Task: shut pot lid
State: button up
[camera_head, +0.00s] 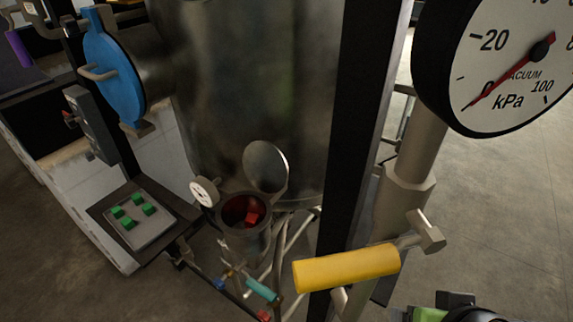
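The small metal pot (240,239) stands low beside the big tank, with its mouth open upward. Its round lid (265,166) stands up at the back of the rim, so the pot is open. A red block (251,217) shows inside the pot's dark red interior. A small white dial gauge (205,192) sits at the pot's left rim. No gripper fingers show. A black and green part at the bottom right edge may be mine, but it is cut off.
The large metal tank (250,80) rises behind the pot. A black upright post (360,120), a yellow handle (345,268) and a large vacuum gauge (510,70) stand to the right. A tray (150,232) with several green blocks (128,223) is left. A blue round hatch (110,75) is upper left.

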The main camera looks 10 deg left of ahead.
aim_at(266, 167)
jog(key=i+l+u, duration=0.3)
jog(key=l+u, duration=0.3)
jog(key=i+l+u, duration=0.15)
jog(key=l+u, duration=0.15)
jog(key=i+l+u, duration=0.1)
jog(key=l+u, duration=0.2)
jog(key=l, duration=0.2)
jog(key=l+u, duration=1.2)
jog(key=l, duration=0.15)
jog(key=k+l+u, duration=0.15)
jog(key=l+u, duration=0.25)
jog(key=k+l+u, duration=0.2)
jog(key=l+u, duration=0.25)
jog(key=i+j+u, duration=0.45)
jog(key=i+u, duration=0.15)
jog(key=u, duration=0.15)
